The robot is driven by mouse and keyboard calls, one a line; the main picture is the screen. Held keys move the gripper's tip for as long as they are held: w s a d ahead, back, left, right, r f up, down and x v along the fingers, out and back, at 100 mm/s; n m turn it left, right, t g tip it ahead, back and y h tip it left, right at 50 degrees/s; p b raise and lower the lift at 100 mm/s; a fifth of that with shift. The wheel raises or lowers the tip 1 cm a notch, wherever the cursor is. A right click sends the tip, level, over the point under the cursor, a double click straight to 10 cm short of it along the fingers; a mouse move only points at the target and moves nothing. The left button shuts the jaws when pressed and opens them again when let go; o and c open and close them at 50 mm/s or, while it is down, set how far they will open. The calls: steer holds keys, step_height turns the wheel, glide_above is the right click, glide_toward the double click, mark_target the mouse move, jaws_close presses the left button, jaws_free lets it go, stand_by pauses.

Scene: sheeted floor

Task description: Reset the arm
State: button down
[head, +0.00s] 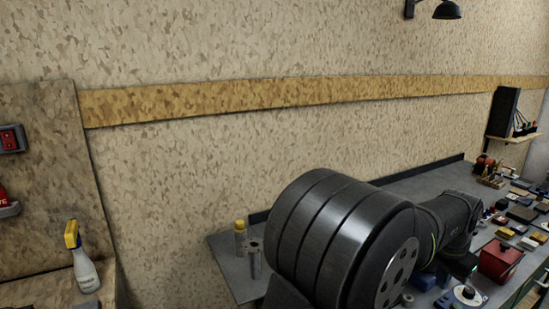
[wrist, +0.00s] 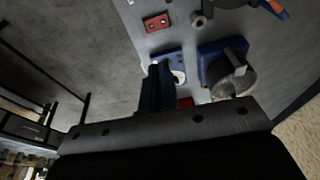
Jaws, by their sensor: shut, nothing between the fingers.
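My gripper (wrist: 158,68) shows in the wrist view as dark, narrow fingers reaching up from a wide dark mount. It is shut and empty, above the grey bench top (wrist: 135,20). In the head view my large dark arm link fills the lower middle and stretches right over the bench (head: 228,268). My gripper cannot be made out there.
A blue vise-like tool (wrist: 222,68) and a red block (wrist: 157,22) lie near my gripper in the wrist view. In the head view a red box (head: 499,262) and several small items crowd the bench's right side. A spray bottle (head: 82,262) stands far left.

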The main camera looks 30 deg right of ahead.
steer(key=shift+s+a+r, duration=0.2)
steer(key=shift+a+r, duration=0.3)
steer(key=shift+r, duration=0.3)
steer(key=shift+s+a+r, duration=0.2)
steer(key=shift+a+r, duration=0.3)
steer(key=shift+r, duration=0.3)
steer(key=c, duration=1.9)
jaws_free()
steer(key=shift+c, duration=0.2)
steer(key=o, duration=0.3)
steer(key=shift+w+a+f, duration=0.15)
steer(key=shift+a, duration=0.1)
steer(key=o, duration=1.1)
steer(key=a, duration=0.1)
steer(key=a+y, duration=0.1)
steer(key=w+a+f+y, duration=0.1)
steer(key=o, duration=0.4)
steer(key=shift+a+f+y, duration=0.15)
steer(key=shift+a+y, duration=0.05)
steer(key=shift+y, duration=0.2)
steer(key=shift+c, duration=0.2)
steer(key=shift+o, duration=0.9)
step_height(320, 180, down, 10)
steer(key=shift+r, duration=0.25)
steer(key=shift+r, duration=0.1)
